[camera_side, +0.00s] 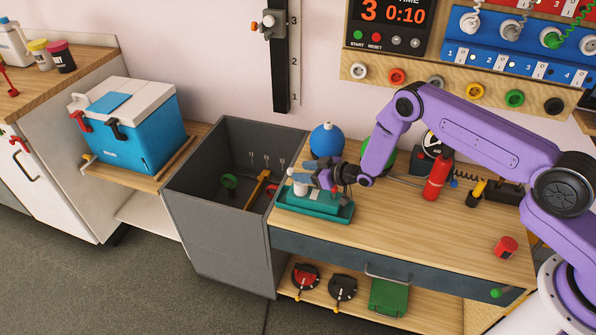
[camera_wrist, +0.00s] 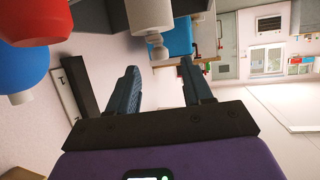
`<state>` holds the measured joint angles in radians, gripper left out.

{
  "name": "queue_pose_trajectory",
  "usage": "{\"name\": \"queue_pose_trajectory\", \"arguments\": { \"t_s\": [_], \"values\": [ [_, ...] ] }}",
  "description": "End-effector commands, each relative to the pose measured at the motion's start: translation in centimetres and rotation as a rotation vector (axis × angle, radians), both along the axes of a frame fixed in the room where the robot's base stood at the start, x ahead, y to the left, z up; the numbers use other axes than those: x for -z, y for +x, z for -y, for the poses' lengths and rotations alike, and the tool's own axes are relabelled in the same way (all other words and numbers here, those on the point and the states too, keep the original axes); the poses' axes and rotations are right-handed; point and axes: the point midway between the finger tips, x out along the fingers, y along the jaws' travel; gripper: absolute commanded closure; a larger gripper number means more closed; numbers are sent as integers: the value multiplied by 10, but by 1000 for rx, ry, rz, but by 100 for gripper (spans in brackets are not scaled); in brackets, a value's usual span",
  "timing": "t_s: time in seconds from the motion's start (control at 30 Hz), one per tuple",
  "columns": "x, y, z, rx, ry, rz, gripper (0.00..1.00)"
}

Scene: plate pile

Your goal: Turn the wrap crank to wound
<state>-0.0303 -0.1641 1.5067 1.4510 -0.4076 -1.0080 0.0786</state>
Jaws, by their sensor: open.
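A teal base with a raised block (camera_side: 318,205) stands at the left end of the wooden table. A small white upright part (camera_side: 300,187) sits on it; this may be the wrap crank, but I cannot tell for sure. My gripper (camera_side: 314,173) is level above the base, its fingers pointing left, close to the white part. In the wrist view a white cylinder with a narrower stepped end (camera_wrist: 157,46) hangs into the picture just beyond my gripper (camera_wrist: 159,68). The fingers are apart with nothing held. Whether they touch the white part is unclear.
A blue sphere (camera_side: 327,138) stands just behind my gripper. A deep grey bin (camera_side: 222,226) adjoins the table's left end. A red cylinder (camera_side: 437,178) stands farther right. The table's front middle (camera_side: 420,230) is clear.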

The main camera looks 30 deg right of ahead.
Motion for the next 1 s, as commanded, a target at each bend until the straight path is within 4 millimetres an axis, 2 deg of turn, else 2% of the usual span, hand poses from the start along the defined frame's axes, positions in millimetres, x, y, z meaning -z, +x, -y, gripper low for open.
{"name": "queue_pose_trajectory", "arguments": {
  "t_s": [0.3,0.73,0.77,0.8,0.9,1.0],
  "values": [
    [10,19,-12,0,-1,0,50],
    [11,23,-15,0,0,0,50],
    [11,23,-15,0,0,0,56],
    [11,23,-15,0,0,0,69],
    [11,23,-15,0,0,0,100],
    [11,23,-15,-1,0,0,100]
  ]
}}
